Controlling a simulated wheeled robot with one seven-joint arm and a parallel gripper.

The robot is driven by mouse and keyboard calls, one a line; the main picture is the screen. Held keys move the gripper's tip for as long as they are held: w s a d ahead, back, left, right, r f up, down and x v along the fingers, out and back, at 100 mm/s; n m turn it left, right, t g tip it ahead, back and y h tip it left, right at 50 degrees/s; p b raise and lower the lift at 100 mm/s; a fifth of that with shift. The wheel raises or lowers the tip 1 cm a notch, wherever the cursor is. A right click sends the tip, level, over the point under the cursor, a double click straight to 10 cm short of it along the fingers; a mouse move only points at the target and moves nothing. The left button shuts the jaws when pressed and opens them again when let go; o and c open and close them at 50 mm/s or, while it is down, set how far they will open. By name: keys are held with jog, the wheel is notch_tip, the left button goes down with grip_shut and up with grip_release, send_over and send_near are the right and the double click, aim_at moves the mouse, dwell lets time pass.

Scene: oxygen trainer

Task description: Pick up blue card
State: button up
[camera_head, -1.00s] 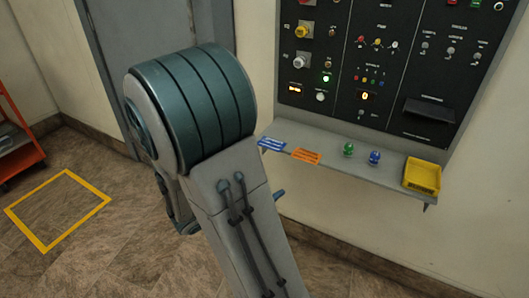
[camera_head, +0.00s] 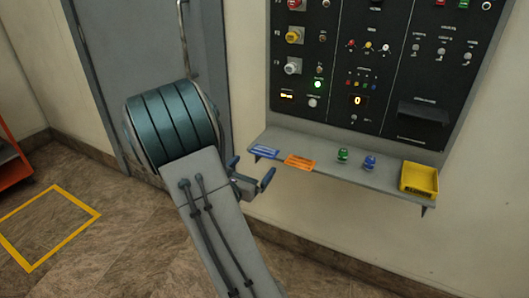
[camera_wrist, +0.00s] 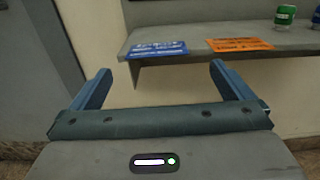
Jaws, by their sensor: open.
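The blue card (camera_head: 264,151) lies flat at the left end of the grey shelf (camera_head: 340,171) under the control panel. In the wrist view the blue card (camera_wrist: 157,49) lies near the shelf's front edge, ahead of my gripper and between the lines of its fingers. My gripper (camera_head: 252,174) is open and empty, just in front of the shelf's left end. In the wrist view the two blue fingers (camera_wrist: 160,80) are spread wide and apart from the card.
An orange card (camera_head: 300,162) lies right of the blue one. Further right are a green object (camera_head: 343,154), a blue object (camera_head: 370,161) and a yellow bin (camera_head: 419,178). The control panel (camera_head: 375,65) rises behind the shelf. A grey door (camera_head: 150,45) is at left.

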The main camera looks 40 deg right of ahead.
aim_at(264, 151)
jog(key=x, duration=0.5)
jog(key=shift+w+a+r, duration=0.1)
jog(key=shift+w+a, duration=0.05)
jog(key=shift+w, duration=0.1)
jog(key=c, duration=1)
jog(key=shift+o, duration=0.2)
